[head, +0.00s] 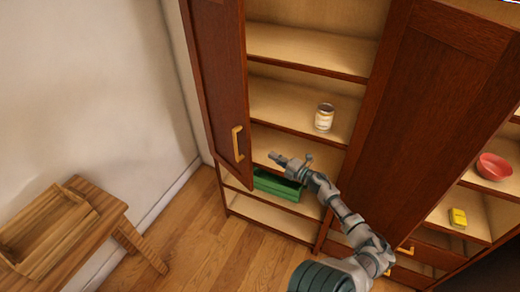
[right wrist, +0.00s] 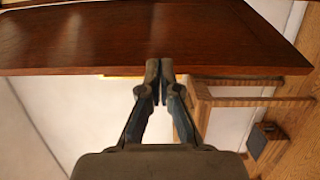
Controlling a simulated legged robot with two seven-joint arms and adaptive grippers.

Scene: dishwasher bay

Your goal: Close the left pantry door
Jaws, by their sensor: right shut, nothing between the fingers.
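The left pantry door (head: 222,85) is dark red-brown wood and stands open on the left of the cabinet, with a brass handle (head: 237,143) low on its face. In the right wrist view the door (right wrist: 150,38) spans the top of the picture. My right gripper (head: 274,157) is shut and empty, in front of the open shelves and to the right of the door's lower part. In the right wrist view its fingertips (right wrist: 159,70) overlap the door's lower edge; I cannot tell whether they touch it. My left gripper is not in view.
The open shelves hold a can (head: 324,117) and a green box (head: 277,185). Shelves further right hold a red bowl (head: 493,166) and a yellow item (head: 457,217). A wooden table (head: 100,222) with a tray stands at left. Floor between is clear.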

